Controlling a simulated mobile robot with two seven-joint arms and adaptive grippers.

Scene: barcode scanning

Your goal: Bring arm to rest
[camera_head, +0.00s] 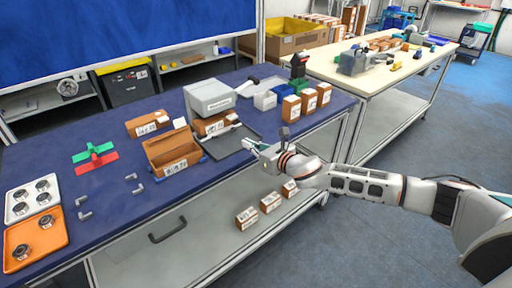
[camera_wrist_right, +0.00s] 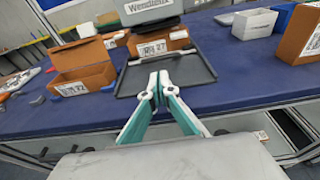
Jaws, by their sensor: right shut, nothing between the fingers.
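My right gripper (camera_head: 256,147) reaches in from the right in the head view, over the front edge of the blue table (camera_head: 100,217). Its green-and-white fingers are together and empty in the right wrist view (camera_wrist_right: 159,92). The fingertips are near a dark flat tray (camera_head: 240,143), which also shows in the wrist view (camera_wrist_right: 198,71); whether they touch it I cannot tell. My right arm stretches from the right edge over the floor. My left gripper is not in view.
An orange tray (camera_head: 35,240) lies at the front left. More cartons (camera_head: 246,217) sit on the shelf below. A white-topped table (camera_head: 352,84) stands behind.

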